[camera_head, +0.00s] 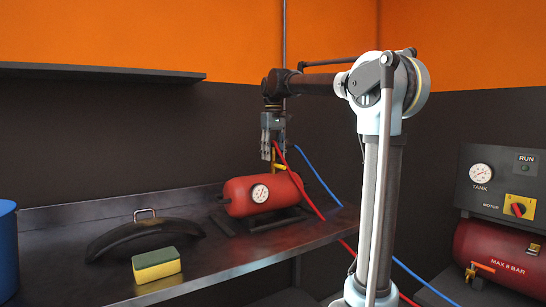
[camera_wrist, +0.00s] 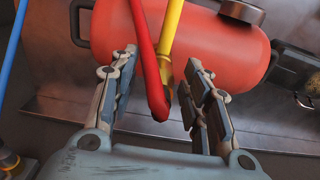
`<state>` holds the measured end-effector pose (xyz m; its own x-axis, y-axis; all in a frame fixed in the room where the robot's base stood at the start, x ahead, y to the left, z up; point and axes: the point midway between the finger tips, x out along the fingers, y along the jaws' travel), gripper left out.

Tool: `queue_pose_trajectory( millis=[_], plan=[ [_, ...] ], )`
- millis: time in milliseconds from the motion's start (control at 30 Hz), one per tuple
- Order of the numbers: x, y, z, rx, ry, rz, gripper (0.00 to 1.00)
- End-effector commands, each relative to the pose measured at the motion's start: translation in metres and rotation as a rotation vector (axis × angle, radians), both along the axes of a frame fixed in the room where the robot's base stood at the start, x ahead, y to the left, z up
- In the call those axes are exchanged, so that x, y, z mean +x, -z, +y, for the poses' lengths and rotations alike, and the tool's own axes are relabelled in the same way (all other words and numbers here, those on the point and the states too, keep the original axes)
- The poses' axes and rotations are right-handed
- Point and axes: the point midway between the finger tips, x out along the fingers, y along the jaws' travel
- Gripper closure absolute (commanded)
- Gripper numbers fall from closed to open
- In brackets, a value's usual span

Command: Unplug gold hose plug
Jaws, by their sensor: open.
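A gold-yellow plug or fitting (camera_head: 279,167) stands on top of a small red tank (camera_head: 236,198) on the bench. In the wrist view the yellow piece (camera_wrist: 173,28) runs alongside the red hose (camera_wrist: 144,40), in front of the red tank (camera_wrist: 110,32). The red hose ends in a rounded tip between my fingers; how it joins the yellow piece is unclear. My gripper (camera_head: 271,150) points down just above the tank. In the wrist view my gripper (camera_wrist: 159,68) is open, its fingers on either side of the hose and yellow piece, with gaps to both.
A blue hose (camera_head: 318,177) runs behind the tank. A sponge (camera_head: 156,266), a dark curved fender (camera_head: 145,238) and a blue container (camera_head: 8,250) stand on the bench. A shelf (camera_head: 100,72) hangs above. A compressor (camera_head: 495,255) with a control panel (camera_head: 500,185) stands right.

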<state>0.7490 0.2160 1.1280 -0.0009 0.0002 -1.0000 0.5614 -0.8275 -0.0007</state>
Motion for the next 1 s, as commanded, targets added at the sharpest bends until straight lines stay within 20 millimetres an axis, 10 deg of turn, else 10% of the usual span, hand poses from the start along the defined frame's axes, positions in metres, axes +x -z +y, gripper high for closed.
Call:
queue_pose_trajectory(
  millis=[100,300,1000],
  plan=[
    [0.000,0.000,0.000,0.000,0.000,0.000,0.57],
    [0.000,0.000,0.000,0.000,0.000,0.000,1.00],
    [0.000,-0.016,0.000,0.000,0.000,0.000,1.00]
  ],
)
